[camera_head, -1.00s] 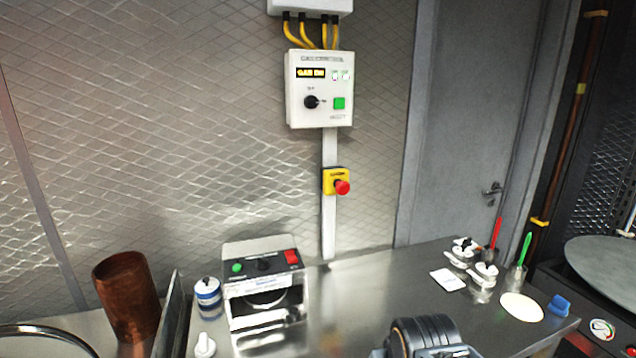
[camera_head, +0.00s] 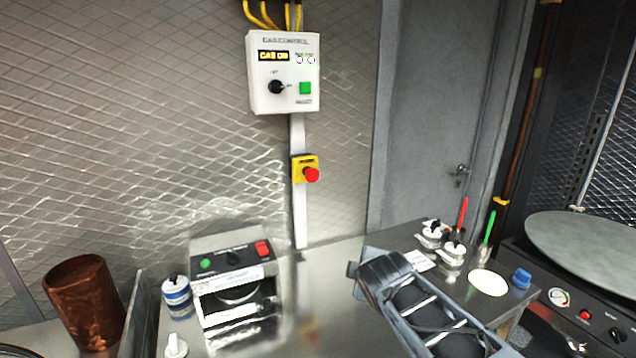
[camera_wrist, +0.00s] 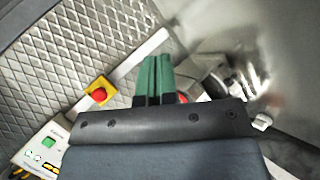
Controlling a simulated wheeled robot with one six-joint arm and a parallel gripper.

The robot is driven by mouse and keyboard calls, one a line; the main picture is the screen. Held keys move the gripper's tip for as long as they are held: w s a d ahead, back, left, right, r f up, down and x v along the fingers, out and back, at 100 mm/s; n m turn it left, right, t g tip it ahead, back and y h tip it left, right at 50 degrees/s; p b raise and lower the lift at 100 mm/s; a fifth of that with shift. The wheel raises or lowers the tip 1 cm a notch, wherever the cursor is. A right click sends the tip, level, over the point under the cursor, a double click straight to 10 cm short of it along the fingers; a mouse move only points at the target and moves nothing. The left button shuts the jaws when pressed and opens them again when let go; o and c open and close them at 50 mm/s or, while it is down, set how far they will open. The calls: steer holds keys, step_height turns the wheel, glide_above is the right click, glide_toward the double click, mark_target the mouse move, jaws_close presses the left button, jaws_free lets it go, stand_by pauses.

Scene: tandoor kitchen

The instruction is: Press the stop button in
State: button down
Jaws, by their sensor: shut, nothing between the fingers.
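A red mushroom-shaped stop button (camera_head: 311,175) sits on a yellow box (camera_head: 298,163) on the wall, below the gas control panel (camera_head: 258,98). In the wrist view, the red button (camera_wrist: 97,96) and its yellow box show left of my gripper (camera_wrist: 155,60), with a gap in the picture between them. My gripper's green fingers are shut and empty. My arm rises over the counter in the head view; the fingertips cannot be made out there. The panel display reads GAS ON.
A counter machine (camera_head: 232,255) with a green and a red button stands below the wall box. A copper cup (camera_head: 85,300) and a blue-white jar (camera_head: 176,291) stand left. Small pots (camera_head: 452,253) and brushes are right. The wall around the button is clear.

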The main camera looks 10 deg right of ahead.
mark_target(314, 177)
steer(key=w+a+r+n+t+y, duration=0.1)
steer(key=w+r+n+t+y, duration=0.2)
steer(key=n, duration=1)
steer(key=w+a+r+n+t+y, duration=0.1)
steer(key=w+r+n+t+y, duration=0.2)
steer(key=w+r+n, duration=0.4)
steer(key=r+n+t, duration=0.1)
steer(key=n, duration=0.4)
steer(key=shift+a+r+n+b, duration=0.2)
steer(key=shift+r+n+b, duration=0.2)
steer(key=w+a+p, duration=0.1)
steer(key=w, duration=0.3)
steer(key=w+p, duration=0.1)
steer(key=w, duration=0.4)
steer(key=w+a+p, duration=0.1)
steer(key=w+p, duration=0.1)
steer(key=w, duration=0.2)
steer(key=shift+w+a, duration=0.35)
